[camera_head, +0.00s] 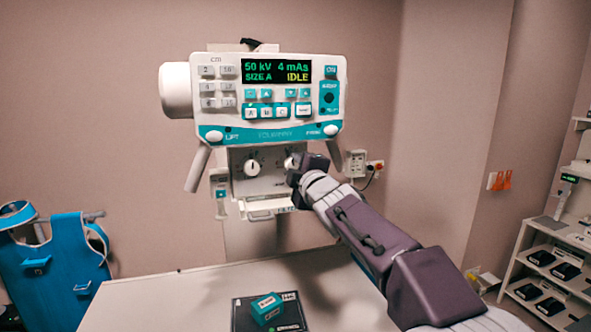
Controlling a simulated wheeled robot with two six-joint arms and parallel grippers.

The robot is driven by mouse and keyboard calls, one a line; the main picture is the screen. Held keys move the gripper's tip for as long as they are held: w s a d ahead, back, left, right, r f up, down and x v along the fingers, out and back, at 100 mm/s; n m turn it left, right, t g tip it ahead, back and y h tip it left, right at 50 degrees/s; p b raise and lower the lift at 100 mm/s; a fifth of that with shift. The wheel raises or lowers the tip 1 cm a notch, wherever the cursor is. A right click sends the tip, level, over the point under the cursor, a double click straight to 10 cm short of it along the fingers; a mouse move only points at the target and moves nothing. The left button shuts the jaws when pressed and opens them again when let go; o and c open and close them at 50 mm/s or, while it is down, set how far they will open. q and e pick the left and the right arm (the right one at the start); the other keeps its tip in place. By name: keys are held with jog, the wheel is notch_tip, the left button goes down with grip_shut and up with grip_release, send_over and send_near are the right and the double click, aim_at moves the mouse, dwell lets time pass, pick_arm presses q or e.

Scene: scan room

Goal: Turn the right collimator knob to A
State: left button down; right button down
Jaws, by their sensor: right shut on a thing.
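The x-ray head with its white and teal control panel (265,100) hangs over the table. Its display (276,71) reads 50 kV, 4 mAs, SIZE A, IDLE. Below it is the collimator face (263,180) with two knobs. The left collimator knob (252,168) is in plain view, its pointer about upright. The right collimator knob (290,162) is mostly hidden behind my right gripper (296,170), which is shut on it. The letter it points to cannot be read. My left gripper is not in view.
A teal box (266,308) lies on a dark plate (240,318) on the pale table (180,295). A blue apron (55,265) hangs at the left. Shelves with dark items (550,260) stand at the right. Handles flank the collimator.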

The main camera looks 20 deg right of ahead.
dwell(0.3)
jog(key=c, duration=1)
grip_release()
jog(key=shift+s, duration=0.1)
jog(key=s, duration=0.9)
jog(key=shift+w+d, duration=0.1)
